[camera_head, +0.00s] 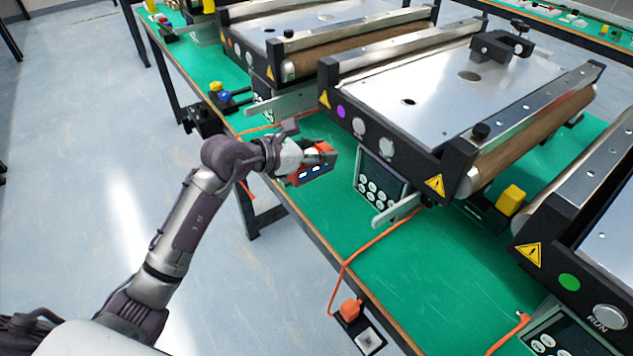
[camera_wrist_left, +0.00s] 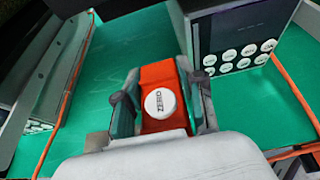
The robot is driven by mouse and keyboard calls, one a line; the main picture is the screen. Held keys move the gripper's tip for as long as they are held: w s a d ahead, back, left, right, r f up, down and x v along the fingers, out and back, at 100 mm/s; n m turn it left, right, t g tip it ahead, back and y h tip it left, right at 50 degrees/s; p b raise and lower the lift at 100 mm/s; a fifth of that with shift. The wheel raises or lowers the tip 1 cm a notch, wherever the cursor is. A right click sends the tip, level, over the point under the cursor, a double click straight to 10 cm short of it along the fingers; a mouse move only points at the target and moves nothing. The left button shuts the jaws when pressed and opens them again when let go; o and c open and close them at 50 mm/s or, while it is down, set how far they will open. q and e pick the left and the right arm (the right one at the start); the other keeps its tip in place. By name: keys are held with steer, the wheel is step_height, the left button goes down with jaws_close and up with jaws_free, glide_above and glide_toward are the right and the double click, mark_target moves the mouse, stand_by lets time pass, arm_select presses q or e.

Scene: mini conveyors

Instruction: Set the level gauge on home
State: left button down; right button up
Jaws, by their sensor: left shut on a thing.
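The level gauge is an orange-red box (camera_head: 322,160) with a dark front face bearing small lit readouts. In the left wrist view the gauge (camera_wrist_left: 160,73) shows a round white button marked ZERO. My left gripper (camera_head: 303,158) is shut on the gauge, a finger on each side of it. It holds the gauge over the green bench top, near the front edge and left of a keypad panel. I cannot tell whether the gauge touches the bench. No spot marked as home can be made out. My right gripper is not in view.
Bare green surface lies around the gripper.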

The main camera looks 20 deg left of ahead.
mark_target(318, 173)
arm_select(q)
steer(key=shift+f, duration=3.1)
steer(key=shift+f, duration=0.1)
steer(key=c, duration=0.7)
jaws_free()
steer(key=shift+s+a, duration=0.1)
steer(key=shift+a, duration=0.05)
steer(key=v, duration=1.2)
steer(key=shift+b, duration=0.45)
